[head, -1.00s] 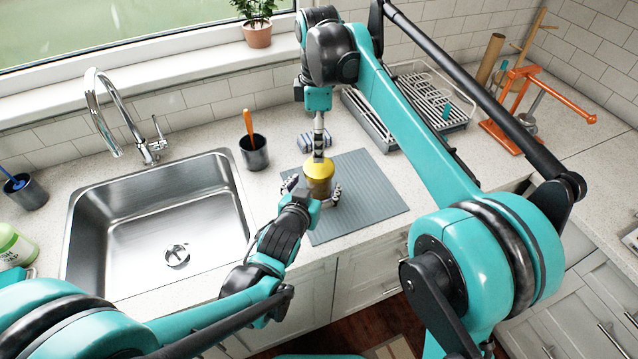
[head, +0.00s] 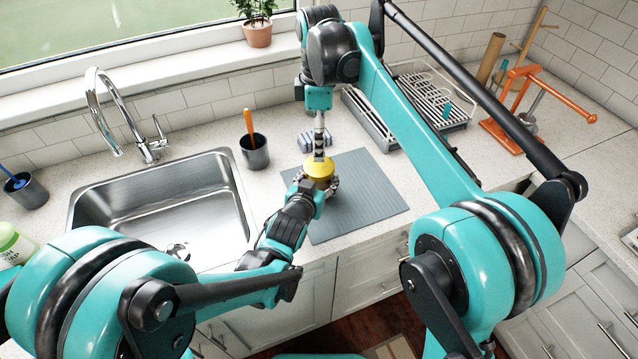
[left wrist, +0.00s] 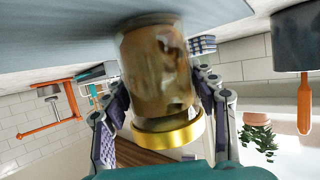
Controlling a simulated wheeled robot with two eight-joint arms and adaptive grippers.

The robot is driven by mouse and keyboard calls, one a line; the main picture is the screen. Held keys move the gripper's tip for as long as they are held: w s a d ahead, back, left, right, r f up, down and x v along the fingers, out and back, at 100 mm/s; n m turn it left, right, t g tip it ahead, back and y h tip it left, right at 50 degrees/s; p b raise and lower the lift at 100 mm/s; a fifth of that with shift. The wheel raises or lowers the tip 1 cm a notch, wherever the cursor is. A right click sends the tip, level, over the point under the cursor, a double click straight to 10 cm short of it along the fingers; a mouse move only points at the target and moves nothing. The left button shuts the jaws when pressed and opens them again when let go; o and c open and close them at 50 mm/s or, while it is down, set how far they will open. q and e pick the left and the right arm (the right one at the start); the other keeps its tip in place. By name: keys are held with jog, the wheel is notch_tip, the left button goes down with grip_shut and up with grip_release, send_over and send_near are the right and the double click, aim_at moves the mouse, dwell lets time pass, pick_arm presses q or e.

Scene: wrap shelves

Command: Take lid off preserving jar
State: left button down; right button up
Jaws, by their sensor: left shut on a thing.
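The preserving jar (left wrist: 158,72) is glass with brown contents and stands upright on the grey mat; in the upside-down left wrist view its gold-yellow lid (left wrist: 170,134) is at the bottom. In the head view the lid (head: 319,167) is on top and hides most of the jar. My left gripper (head: 322,184) is shut on the jar from the near side, with a finger on each side of the glass in the left wrist view (left wrist: 165,100). My right gripper (head: 319,150) points straight down at the lid's top; its finger opening is seen edge-on and unclear.
The grey mat (head: 375,197) lies under the jar. A steel sink (head: 160,205) is to the left, a dark cup (head: 255,155) with an orange-handled tool behind left. A dish rack (head: 400,110) and an orange stand (head: 510,125) are at the back right.

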aim_at(319, 166)
jog(key=m, duration=3.2)
jog(key=shift+w, duration=0.1)
jog(key=m, duration=0.4)
jog(key=shift+m, duration=0.4)
jog(key=m, duration=0.7)
jog(key=shift+m, duration=0.3)
jog(key=shift+f+m, duration=0.3)
jog(key=shift+f, duration=0.15)
notch_tip(319, 166, down, 7)
jog(key=shift+f, duration=0.1)
